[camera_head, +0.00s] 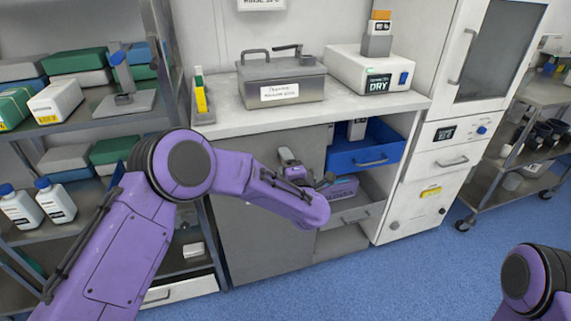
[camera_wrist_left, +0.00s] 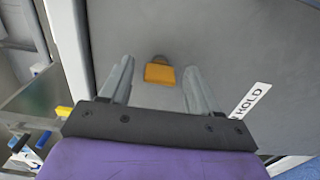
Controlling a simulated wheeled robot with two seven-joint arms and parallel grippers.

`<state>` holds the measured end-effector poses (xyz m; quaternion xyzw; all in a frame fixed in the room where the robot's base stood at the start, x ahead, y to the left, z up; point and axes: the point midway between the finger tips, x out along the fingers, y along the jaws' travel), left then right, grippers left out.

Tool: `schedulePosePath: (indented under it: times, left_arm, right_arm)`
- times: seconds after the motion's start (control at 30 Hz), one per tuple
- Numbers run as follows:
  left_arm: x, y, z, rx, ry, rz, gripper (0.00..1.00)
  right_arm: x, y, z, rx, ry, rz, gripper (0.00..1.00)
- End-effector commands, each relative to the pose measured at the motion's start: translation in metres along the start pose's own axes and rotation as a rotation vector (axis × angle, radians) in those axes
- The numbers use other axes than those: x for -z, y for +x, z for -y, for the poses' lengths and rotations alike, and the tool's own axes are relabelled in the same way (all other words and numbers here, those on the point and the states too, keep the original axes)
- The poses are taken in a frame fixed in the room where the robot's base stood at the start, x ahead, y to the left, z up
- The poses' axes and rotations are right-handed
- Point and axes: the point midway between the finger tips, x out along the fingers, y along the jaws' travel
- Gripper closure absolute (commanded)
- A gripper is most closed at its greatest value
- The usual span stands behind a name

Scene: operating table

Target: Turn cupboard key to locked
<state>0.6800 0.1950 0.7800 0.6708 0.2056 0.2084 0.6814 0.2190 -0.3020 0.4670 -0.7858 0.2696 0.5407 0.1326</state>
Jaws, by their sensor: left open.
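The cupboard key is an orange-yellow piece (camera_wrist_left: 160,73) on the grey cupboard door (camera_wrist_left: 230,45) in the left wrist view. My left gripper (camera_wrist_left: 158,63) is open, with one finger on each side of the key in that picture. I cannot tell whether either finger touches it. In the head view the grey door (camera_head: 262,240) is under the counter, and my left arm reaches across it. The key is hidden there behind my arm. My right gripper is out of view; only part of my right arm shows at the lower right.
A white "HOLD" label (camera_wrist_left: 251,100) is on the door. A blue drawer (camera_head: 365,150) stands out right of the door. The counter (camera_head: 225,122) carries a metal box (camera_head: 283,82) and a white "DRY" unit (camera_head: 372,70). Loaded shelves (camera_head: 110,122) stand left. Blue floor (camera_head: 420,275) is clear at right.

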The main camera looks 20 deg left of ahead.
Motion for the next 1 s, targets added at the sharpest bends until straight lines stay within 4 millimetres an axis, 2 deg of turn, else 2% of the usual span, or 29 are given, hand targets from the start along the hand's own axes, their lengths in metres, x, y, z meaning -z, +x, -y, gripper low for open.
schedulePosePath:
  times: [0.17, 0.4, 0.6, 1.0]
  left_arm:
    - [-0.001, -0.012, 0.000, 0.000, 0.001, 0.002, 0.38]
    - [-0.001, -0.069, 0.000, -0.001, 0.003, 0.005, 0.38]
    - [0.000, -0.100, 0.000, -0.001, 0.000, 0.001, 0.38]
    - [0.000, -0.106, 0.000, 0.000, 0.000, 0.000, 0.38]
  right_arm:
    - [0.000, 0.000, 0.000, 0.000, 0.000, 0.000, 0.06]
    - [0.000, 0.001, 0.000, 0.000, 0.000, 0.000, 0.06]
    - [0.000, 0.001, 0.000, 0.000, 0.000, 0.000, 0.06]
    - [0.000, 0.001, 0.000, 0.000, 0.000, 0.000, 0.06]
